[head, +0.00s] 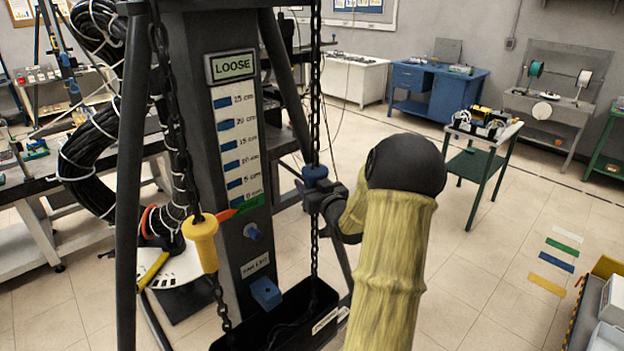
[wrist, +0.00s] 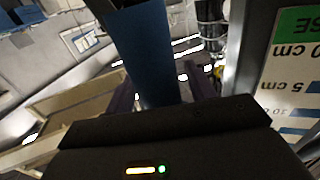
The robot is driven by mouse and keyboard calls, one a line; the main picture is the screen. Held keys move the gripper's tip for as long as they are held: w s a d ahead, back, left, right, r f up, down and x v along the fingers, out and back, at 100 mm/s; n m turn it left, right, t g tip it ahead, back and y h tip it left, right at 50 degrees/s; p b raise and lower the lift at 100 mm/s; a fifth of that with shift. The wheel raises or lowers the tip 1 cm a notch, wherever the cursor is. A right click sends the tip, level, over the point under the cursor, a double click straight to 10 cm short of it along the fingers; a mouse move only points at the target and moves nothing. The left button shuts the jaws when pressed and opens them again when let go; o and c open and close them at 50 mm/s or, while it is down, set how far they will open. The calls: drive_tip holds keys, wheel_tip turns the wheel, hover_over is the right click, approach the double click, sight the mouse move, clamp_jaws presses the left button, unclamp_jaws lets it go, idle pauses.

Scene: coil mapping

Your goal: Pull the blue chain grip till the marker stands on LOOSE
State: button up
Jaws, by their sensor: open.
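The blue chain grip (head: 315,173) hangs on the right-hand chain (head: 314,90). My gripper (head: 318,190) is right at it in the head view and hides part of it. In the wrist view the blue grip (wrist: 145,50) stands between my open fingers, which are partly hidden; I cannot tell whether they touch it. The orange marker (head: 224,215) points at the bottom of the scale board (head: 238,140), beside the green label (head: 250,204) near 0 cm.
A yellow grip (head: 203,242) hangs on the left chain. A black trough (head: 300,310) lies below the chains. Dark frame legs (head: 130,170) flank the column. A blue bench (head: 430,88) and a small green table (head: 482,150) stand behind; the floor at right is mostly clear.

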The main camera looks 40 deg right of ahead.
clamp_jaws()
wheel_tip(320, 180, down, 18)
drive_tip(key=b, duration=1.8)
drive_tip(key=shift+f, duration=0.25)
unclamp_jaws()
drive_tip(key=shift+r, duration=0.1)
drive_tip(key=b+v, duration=0.3)
drive_tip(key=v, duration=1.4)
drive_tip(key=shift+s+a+b, duration=0.15)
drive_tip(key=shift+b, duration=0.2)
